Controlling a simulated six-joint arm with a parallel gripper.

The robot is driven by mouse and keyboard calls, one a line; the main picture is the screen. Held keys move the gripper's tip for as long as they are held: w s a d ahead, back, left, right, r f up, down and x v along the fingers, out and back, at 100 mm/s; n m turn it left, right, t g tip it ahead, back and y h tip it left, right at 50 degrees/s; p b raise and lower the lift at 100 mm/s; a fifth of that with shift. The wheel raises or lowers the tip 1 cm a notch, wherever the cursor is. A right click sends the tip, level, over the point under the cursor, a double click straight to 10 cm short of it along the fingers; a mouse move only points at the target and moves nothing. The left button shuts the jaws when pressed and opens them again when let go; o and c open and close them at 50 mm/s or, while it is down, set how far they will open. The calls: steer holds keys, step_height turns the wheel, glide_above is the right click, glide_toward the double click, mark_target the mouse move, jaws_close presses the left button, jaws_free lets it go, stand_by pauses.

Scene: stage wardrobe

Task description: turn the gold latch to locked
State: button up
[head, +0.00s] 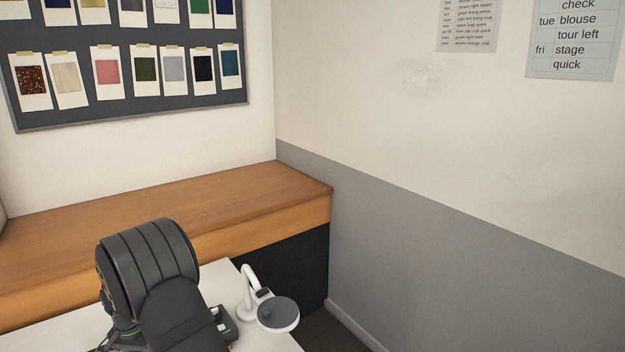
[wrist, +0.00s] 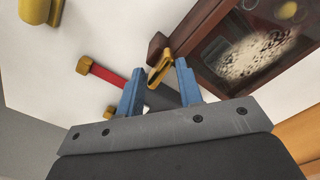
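In the wrist view, the gold latch (wrist: 158,71) is a small slanted piece beside the corner of a dark red-brown wooden frame (wrist: 155,45). My gripper (wrist: 159,65) has two blue fingers that stand apart, one on each side of the latch. The latch appears closer to the right finger; I cannot tell whether either finger touches it. The frame holds a glass pane (wrist: 250,52) with a pale, dark-speckled patch behind it. In the head view, my dark arm hides the gripper and the latch.
In the wrist view, a red bar (wrist: 108,75) with a gold end lies left of the fingers on the white surface. A gold object (wrist: 36,12) is at upper left. In the head view, a white lamp (head: 277,314) stands right of my arm, before a wooden counter (head: 150,207).

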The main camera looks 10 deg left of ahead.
steer(key=o, duration=0.7)
step_height(320, 180, up, 17)
steer(key=n, duration=0.9)
step_height(320, 180, down, 17)
steer(key=shift+f, duration=0.1)
steer(key=c, duration=0.9)
